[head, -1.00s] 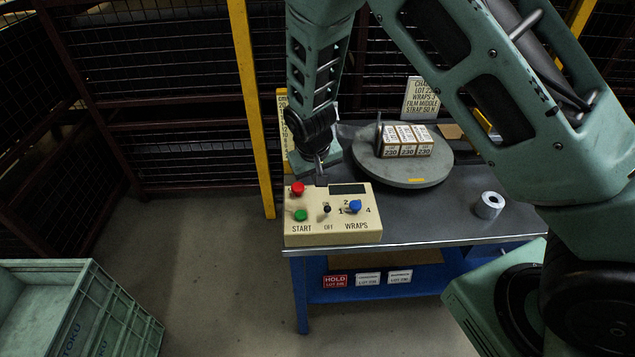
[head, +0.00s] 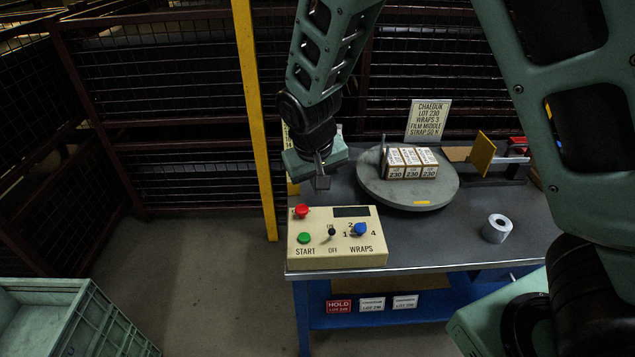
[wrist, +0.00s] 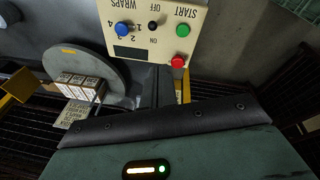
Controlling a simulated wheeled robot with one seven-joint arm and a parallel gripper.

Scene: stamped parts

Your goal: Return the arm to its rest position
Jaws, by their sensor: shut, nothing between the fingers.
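My gripper (head: 322,182) is shut and empty. In the head view it hangs above the back edge of the control box, apart from it. The cream control box (head: 337,247) has a red button (head: 302,211), a green button (head: 304,238), a small black toggle (head: 332,231) and a blue knob (head: 359,230). It also shows upside down at the top of the wrist view (wrist: 153,30). In the wrist view the dark edge of my gripper body crosses the lower part, and the fingertips are hard to make out there.
A grey turntable (head: 445,197) carries several cartons marked 230 (head: 410,163). A lot sign (head: 428,119) stands behind it. A film roll (head: 497,228) lies on the bench (head: 440,245). A yellow post (head: 255,120) rises at the left. A green crate (head: 85,320) is on the floor.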

